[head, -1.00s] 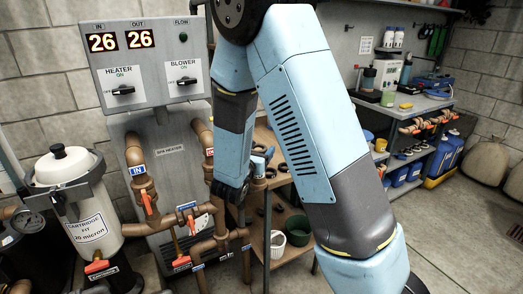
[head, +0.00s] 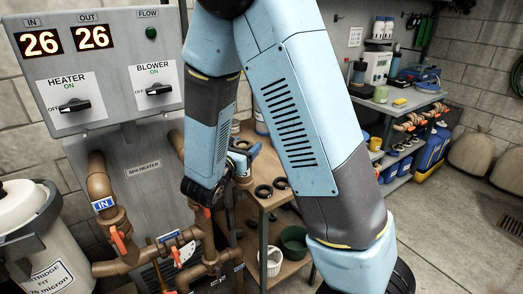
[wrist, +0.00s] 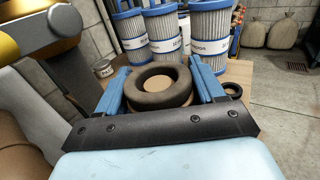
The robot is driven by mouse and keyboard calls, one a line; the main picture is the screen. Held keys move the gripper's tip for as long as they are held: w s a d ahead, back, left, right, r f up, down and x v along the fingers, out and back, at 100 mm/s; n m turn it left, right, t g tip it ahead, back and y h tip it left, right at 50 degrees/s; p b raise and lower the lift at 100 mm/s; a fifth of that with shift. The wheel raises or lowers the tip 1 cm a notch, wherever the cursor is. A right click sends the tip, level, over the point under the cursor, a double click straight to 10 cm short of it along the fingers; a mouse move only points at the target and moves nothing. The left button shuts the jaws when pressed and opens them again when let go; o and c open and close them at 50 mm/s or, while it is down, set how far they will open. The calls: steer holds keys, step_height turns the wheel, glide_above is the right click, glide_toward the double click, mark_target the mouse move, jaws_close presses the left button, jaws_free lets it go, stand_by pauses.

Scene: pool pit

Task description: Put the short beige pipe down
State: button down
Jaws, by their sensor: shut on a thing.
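My gripper (wrist: 160,88) has its two blue fingers closed on either side of a short round piece in the wrist view. That piece, which I take to be the short beige pipe (wrist: 160,70), looks brown here and is seen end-on, with a wide open bore. A wooden shelf top (wrist: 255,128) shows below and around it. Whether the piece touches the wood or hangs above it I cannot tell. In the head view my gripper (head: 250,160) is at the left end of the wooden rack, partly hidden by my arm.
Filter cartridges (wrist: 210,30) stand just behind the piece, and a tin (wrist: 103,68) is at left. A dark ring (wrist: 233,90) lies right of my gripper. Brown heater pipes (head: 100,180) are close on the left. A white basket (head: 270,262) and green pot (head: 293,243) are lower down.

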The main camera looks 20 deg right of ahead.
steer(key=f+x, duration=0.1)
steer(key=x, duration=0.6)
steer(key=f+x, duration=0.2)
steer(key=x, duration=0.6)
steer(key=shift+w+f, duration=0.25)
steer(key=shift+w, duration=0.25)
steer(key=shift+c, duration=0.6)
jaws_free()
steer(key=shift+a, duration=0.1)
